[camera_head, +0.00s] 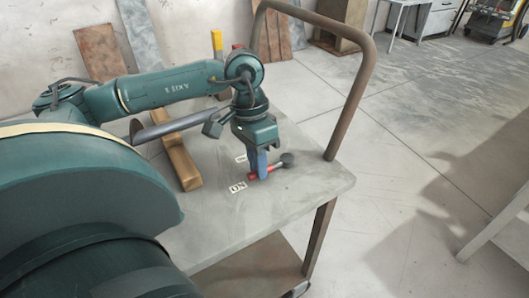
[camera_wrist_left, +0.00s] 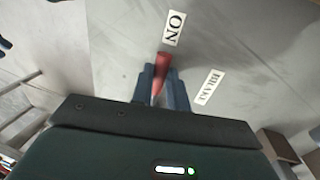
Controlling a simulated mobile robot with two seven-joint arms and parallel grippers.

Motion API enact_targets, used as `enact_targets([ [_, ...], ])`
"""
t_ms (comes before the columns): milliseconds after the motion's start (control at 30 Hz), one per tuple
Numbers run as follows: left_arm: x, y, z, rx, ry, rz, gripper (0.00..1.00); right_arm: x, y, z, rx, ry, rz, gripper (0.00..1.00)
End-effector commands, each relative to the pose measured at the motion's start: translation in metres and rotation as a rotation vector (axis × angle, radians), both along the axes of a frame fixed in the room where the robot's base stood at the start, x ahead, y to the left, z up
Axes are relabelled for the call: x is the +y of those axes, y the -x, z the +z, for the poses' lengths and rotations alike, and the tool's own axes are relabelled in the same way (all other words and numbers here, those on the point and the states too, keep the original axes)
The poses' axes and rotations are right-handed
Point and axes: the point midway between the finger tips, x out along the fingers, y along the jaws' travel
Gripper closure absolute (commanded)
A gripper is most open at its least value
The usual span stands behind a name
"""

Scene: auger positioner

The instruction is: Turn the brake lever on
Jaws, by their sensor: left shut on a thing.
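The brake lever (camera_head: 254,176) is a short red handle with a dark round pivot or knob at its right end, low over the cart top. My left gripper (camera_head: 262,170) comes down from above with its blue fingers shut on the red lever. In the left wrist view the red lever (camera_wrist_left: 162,64) sits between the two fingertips of my left gripper (camera_wrist_left: 161,78). The ON label (camera_head: 238,187) lies just beyond the lever's red end, and shows in the wrist view (camera_wrist_left: 174,28). The BRAKE label (camera_wrist_left: 209,86) lies to one side, partly hidden in the head view. My right gripper is not in view.
The grey cart top (camera_head: 225,225) has a tall brown handle (camera_head: 350,105) at its right end. A wooden block (camera_head: 183,163) and a grey metal auger-like part (camera_head: 165,128) lie left of the gripper. The front of the cart top is clear.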

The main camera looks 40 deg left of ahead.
Motion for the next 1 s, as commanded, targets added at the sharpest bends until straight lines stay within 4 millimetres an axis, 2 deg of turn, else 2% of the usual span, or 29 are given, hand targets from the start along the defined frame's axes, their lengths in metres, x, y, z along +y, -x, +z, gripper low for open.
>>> enact_targets([
  [533, 0.0031, 0.0000, 0.0017, -0.005, -0.001, -0.017, 1.00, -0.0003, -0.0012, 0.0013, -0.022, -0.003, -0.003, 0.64],
  [567, 0.0031, 0.0000, 0.0017, -0.005, -0.002, -0.016, 0.82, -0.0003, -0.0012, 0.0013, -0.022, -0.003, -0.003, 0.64],
  [700, 0.0028, 0.0003, 0.0013, -0.004, -0.002, -0.017, 0.70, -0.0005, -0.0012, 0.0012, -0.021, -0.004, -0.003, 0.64],
  [800, 0.0025, 0.0005, 0.0009, -0.003, -0.001, -0.017, 0.62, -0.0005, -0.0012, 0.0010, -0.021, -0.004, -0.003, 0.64],
  [1000, 0.0022, 0.0008, 0.0006, -0.001, 0.000, -0.017, 0.62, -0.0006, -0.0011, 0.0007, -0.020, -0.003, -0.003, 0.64],
])
